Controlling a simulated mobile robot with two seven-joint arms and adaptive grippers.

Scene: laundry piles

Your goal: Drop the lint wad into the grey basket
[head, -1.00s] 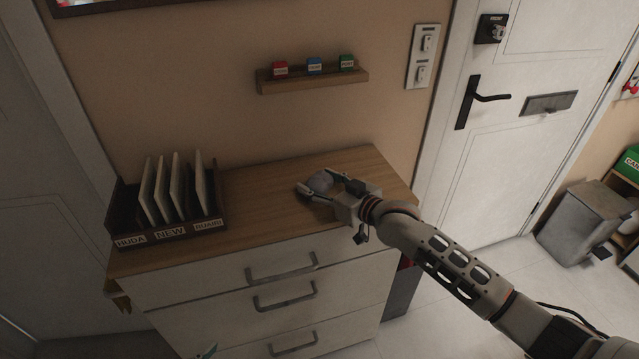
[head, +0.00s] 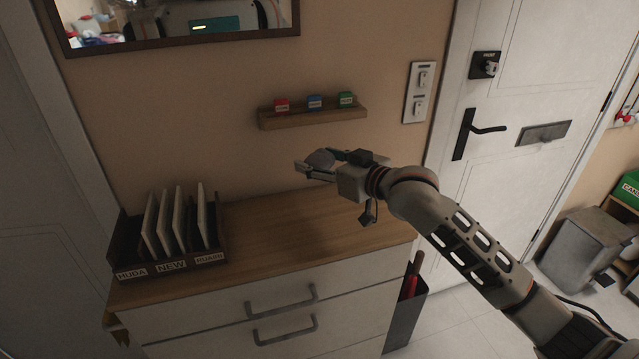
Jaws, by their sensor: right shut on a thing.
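My right gripper (head: 318,168) is shut on a small grey rounded lump, the lint wad (head: 321,158). It holds the wad above the wooden top of the white dresser (head: 270,232), clear of the surface. I see no basket that I can name as the grey basket; a grey bin with a lid (head: 580,243) stands on the floor at the right, beside the door.
A dark letter rack (head: 170,265) with several upright envelopes stands on the dresser's left. A wall shelf (head: 312,117) holds red, blue and green blocks. A dark holder (head: 405,310) stands right of the dresser. The white door (head: 520,90) is shut.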

